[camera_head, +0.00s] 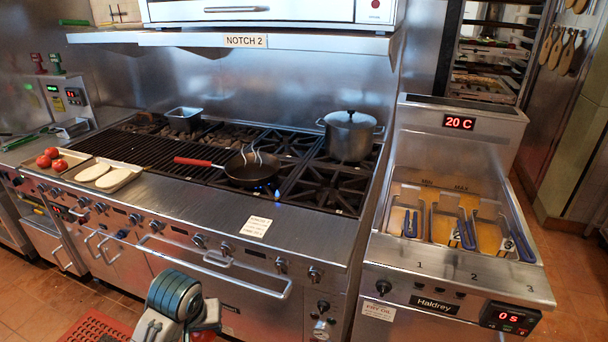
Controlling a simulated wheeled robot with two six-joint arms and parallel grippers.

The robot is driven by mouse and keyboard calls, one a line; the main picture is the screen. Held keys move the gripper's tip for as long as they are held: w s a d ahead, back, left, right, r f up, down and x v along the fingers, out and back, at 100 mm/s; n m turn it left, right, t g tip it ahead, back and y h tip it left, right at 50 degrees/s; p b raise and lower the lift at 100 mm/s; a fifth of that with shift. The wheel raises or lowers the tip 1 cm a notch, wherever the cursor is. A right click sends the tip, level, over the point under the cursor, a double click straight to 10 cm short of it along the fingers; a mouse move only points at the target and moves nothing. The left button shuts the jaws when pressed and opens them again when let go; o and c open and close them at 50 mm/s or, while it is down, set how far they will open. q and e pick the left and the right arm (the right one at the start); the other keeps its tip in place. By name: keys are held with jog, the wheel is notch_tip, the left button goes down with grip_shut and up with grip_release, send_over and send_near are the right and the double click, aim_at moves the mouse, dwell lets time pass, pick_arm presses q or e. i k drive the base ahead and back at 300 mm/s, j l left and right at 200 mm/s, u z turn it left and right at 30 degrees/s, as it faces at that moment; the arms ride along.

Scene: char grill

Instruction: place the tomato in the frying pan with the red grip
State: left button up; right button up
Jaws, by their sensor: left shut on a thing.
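My left gripper (190,322) is at the bottom edge of the head view, in front of the range and well away from the pan. It is shut on a red thing that looks like a tomato (206,334), mostly hidden by the gripper and cut off by the picture's edge. The dark frying pan with the red grip (252,172) sits on a lit burner in the middle of the range. Its red grip (193,162) points left. My right gripper is not in view.
Tomatoes (52,153) lie on a tray at the far left, beside a tray with two pale flat pieces (93,172). A lidded pot (350,137) stands right of the pan. A shelf (237,41) overhangs the back. A fryer (460,262) stands at right.

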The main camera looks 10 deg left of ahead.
aim_at(253, 174)
jog(key=j+z, duration=0.35)
jog(key=j, duration=0.3)
jog(key=j+z, duration=0.3)
jog(key=j, duration=0.35)
